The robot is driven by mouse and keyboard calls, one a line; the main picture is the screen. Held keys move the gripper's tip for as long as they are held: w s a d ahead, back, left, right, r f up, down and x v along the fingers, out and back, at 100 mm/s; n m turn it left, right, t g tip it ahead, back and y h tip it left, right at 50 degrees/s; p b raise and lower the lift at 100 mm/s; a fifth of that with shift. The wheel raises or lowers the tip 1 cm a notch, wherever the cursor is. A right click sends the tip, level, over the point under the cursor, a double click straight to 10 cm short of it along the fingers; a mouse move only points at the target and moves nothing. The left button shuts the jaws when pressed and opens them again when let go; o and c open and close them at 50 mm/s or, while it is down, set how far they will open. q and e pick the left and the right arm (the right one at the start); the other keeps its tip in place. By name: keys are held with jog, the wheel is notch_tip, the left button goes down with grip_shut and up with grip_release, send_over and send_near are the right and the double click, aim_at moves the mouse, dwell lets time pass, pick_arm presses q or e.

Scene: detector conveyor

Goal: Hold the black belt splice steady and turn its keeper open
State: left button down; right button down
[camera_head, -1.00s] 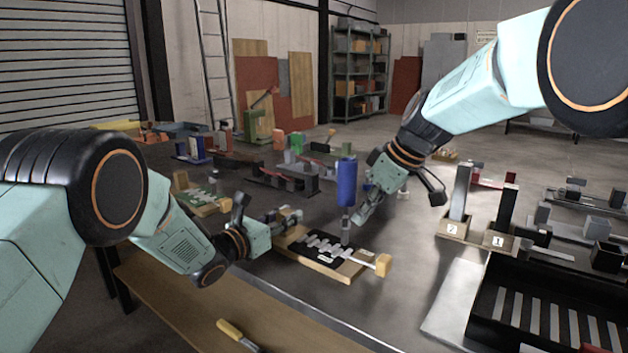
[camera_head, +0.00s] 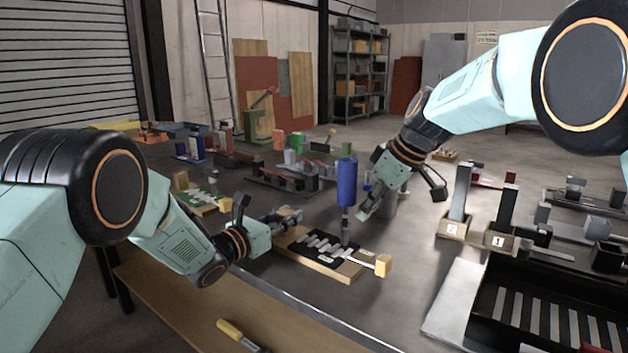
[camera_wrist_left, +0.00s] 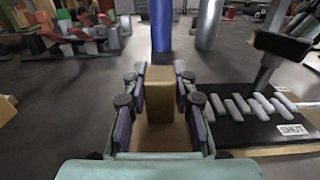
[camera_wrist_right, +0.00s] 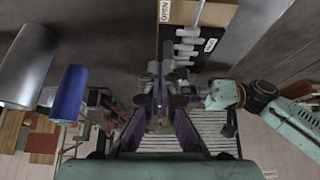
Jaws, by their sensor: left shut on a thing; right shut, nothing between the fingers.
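The black belt splice (camera_head: 322,246) lies on a wooden board (camera_head: 318,267), with a row of pale grey lugs across it. In the left wrist view the splice (camera_wrist_left: 237,130) carries a label reading SHUT. A pale rod with a yellow end block (camera_head: 383,265) sticks out at its right. A slim grey upright piece (camera_head: 345,230) stands at the splice; I cannot tell which part is the keeper. My left gripper (camera_head: 292,216) is shut on a tan block (camera_wrist_left: 159,92) beside the splice. My right gripper (camera_head: 363,214) is shut and empty, above and behind the splice.
A blue cylinder (camera_head: 347,180) and a grey cylinder (camera_head: 386,206) stand behind the splice. A yellow-handled tool (camera_head: 231,330) lies at the front.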

jog(key=shift+d, duration=0.15)
jog(key=shift+s+d, duration=0.15)
jog(key=shift+d, duration=0.1)
jog(key=shift+r, duration=3)
pick_arm(q)
jog(key=c, duration=1)
grip_release()
jog(key=v, duration=1.1)
jog(key=shift+s+a, duration=0.15)
jog(key=shift+a, duration=0.05)
jog(key=shift+s+a, duration=0.2)
jog(key=shift+s, duration=0.15)
pick_arm(e)
jog(key=shift+a, duration=0.1)
